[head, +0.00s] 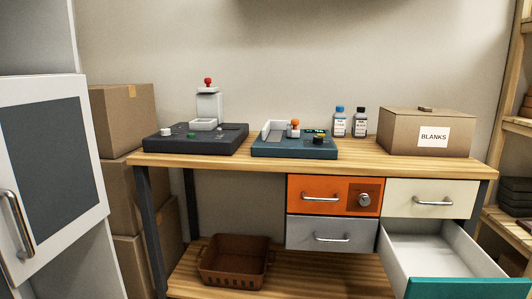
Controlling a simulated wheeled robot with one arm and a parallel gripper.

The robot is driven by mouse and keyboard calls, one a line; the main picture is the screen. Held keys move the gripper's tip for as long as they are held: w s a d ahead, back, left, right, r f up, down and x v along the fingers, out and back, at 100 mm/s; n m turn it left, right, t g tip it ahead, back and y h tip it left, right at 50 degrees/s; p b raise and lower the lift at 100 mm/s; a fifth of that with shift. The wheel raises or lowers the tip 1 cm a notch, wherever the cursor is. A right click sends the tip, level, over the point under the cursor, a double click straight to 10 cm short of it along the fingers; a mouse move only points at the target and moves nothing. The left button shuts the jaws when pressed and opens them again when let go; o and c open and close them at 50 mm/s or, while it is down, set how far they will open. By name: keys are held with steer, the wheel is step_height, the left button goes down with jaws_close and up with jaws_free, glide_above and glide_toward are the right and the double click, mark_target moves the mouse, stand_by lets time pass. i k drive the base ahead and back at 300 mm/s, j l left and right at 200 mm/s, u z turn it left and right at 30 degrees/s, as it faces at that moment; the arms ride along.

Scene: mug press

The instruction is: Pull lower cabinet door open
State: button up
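A white cabinet door (98,160) with a dark inset panel (50,145) stands at the left edge of the head view. A curved metal handle (18,225) is on its left side. The door is cut off by the picture's left edge, and I cannot tell whether it is fully shut or ajar. The pale grey cabinet (35,35) shows above it and along its right side; its lower part is partly out of view. My gripper is not in view.
A wooden workbench (350,167) holds two dark devices and a BLANKS box (425,130). Its teal-fronted lower-right drawer (465,289) is pulled out and looks empty. A brown basket (235,262) is on the lower shelf. Cardboard boxes (125,120) stand between cabinet and bench.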

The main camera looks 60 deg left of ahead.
mark_target(52, 191)
steer(key=u, duration=3.2)
